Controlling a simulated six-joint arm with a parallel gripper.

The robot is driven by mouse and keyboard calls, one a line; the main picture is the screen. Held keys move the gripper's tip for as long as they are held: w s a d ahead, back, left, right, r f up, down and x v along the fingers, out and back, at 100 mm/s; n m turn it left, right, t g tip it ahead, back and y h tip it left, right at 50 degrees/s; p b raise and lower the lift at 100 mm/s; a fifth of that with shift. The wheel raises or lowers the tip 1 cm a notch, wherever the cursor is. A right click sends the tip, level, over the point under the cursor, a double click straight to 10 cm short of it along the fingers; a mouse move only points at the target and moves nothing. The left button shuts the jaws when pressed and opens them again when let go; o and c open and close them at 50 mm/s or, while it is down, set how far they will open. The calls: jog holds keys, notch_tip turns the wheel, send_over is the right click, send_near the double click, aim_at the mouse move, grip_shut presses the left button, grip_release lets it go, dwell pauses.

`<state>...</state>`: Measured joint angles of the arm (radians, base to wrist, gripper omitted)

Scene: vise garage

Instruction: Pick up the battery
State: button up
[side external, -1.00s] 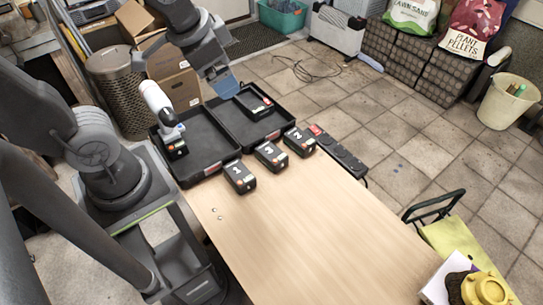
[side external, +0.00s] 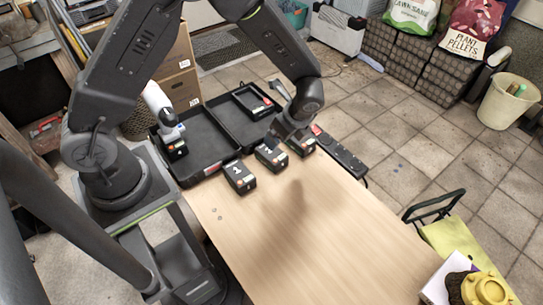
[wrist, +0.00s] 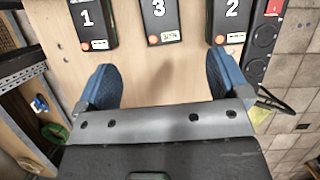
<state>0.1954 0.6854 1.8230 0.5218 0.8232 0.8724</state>
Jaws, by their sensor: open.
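Three black batteries stand in a row on the wooden table: battery 1 (side external: 240,178), battery 3 (side external: 271,156) and battery 2 (side external: 302,146). In the wrist view, battery 1 (wrist: 93,22) is left, battery 3 (wrist: 160,20) in the middle and battery 2 (wrist: 230,20) right, tops cut off. In the side view the arm partly hides batteries 3 and 2.
Two black trays (side external: 211,168) sit at the table's far side. A white-and-black cordless tool (side external: 163,115) stands in the left one. A black power strip (side external: 345,158) runs along the right edge. The near tabletop (side external: 300,240) is clear.

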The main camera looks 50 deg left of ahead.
aim_at(272, 157)
jog(key=x, duration=1.3)
jog(key=shift+a+f, duration=0.15)
jog(key=shift+f, duration=0.25)
jog(key=shift+c, duration=0.2)
jog(key=c, duration=1.2)
